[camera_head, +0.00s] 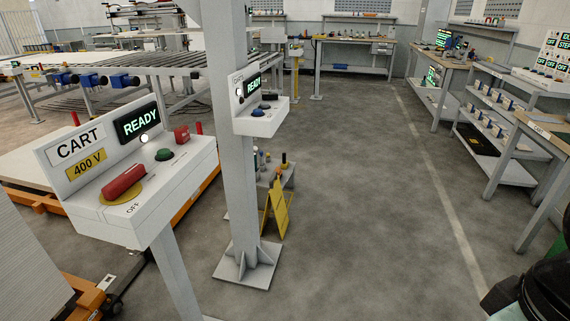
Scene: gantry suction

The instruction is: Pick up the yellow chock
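No clear yellow chock can be made out. A yellow folded, upright piece (277,210) stands on the floor just right of the grey post, in front of a small grey stand (287,176). It looks more like a floor sign, and I cannot tell whether it is the chock. Small items on the stand, one with an orange-yellow part, are too small to identify. My gripper is not in view. Only a dark, rounded part, probably of my arm, shows at the bottom right corner.
A CART 400 V control box (130,180) with a red handle stands close at left. A grey post (242,150) on a floor plate rises beside it, carrying another READY box (262,110). Shelves and benches (500,110) line the right. The middle floor (370,210) is clear.

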